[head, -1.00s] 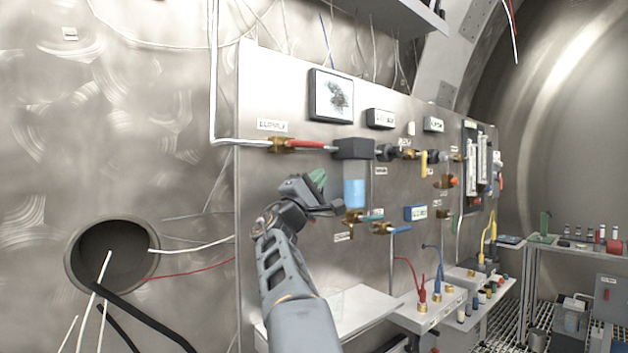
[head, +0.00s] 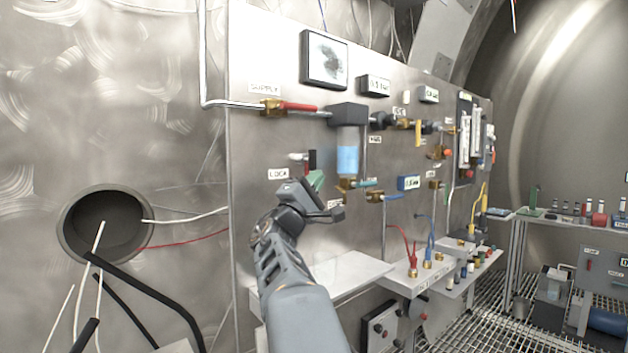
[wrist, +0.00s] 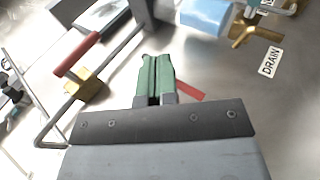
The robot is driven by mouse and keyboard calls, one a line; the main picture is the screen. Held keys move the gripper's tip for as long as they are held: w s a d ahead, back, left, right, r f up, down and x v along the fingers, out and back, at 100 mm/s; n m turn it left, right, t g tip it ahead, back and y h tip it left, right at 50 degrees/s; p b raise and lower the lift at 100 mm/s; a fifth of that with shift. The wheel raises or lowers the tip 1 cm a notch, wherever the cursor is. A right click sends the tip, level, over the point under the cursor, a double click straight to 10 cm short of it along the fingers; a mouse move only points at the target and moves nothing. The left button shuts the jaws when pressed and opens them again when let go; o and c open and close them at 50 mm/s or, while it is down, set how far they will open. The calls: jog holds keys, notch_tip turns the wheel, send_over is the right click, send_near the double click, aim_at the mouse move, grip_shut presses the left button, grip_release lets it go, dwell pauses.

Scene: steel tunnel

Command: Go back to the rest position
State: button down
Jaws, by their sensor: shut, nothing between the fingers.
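My gripper (head: 316,182) is in front of the steel panel (head: 262,215), just left of and below the filter with the blue bowl (head: 347,160). In the wrist view its two green fingers (wrist: 155,78) lie side by side, closed together with nothing held. The blue bowl also shows at the top of the wrist view (wrist: 205,14). My arm rises from the bottom of the head view to the gripper. I cannot tell whether the fingers touch the panel.
A red-handled supply valve (head: 300,106) is on the pipe above the gripper. A lock device (head: 312,160) is close behind it. A round wall opening (head: 105,222) with cables is at left. Grated floor (head: 480,312) lies at right.

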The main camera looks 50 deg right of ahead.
dwell(0.3)
jog(key=s+a+f+m+t+y+p, duration=0.1)
jog(key=s+a+f+m+y+p, duration=0.1)
jog(key=a+f+y+p, duration=1)
jog(key=s+a+f+y+p, duration=0.1)
jog(key=s+a+y+p, duration=0.1)
jog(key=a+y+p, duration=0.2)
jog(key=s+a+f+y+p, duration=0.2)
jog(key=a+y+p, duration=0.3)
jog(key=a, duration=0.6)
jog(key=s+a+f+y+p, duration=0.2)
jog(key=s+a+y+p, duration=0.1)
jog(key=a, duration=0.4)
jog(key=shift+s+a+m+y+p, duration=0.3)
jog(key=shift+m+y+p, duration=0.1)
jog(key=shift+y+p, duration=0.5)
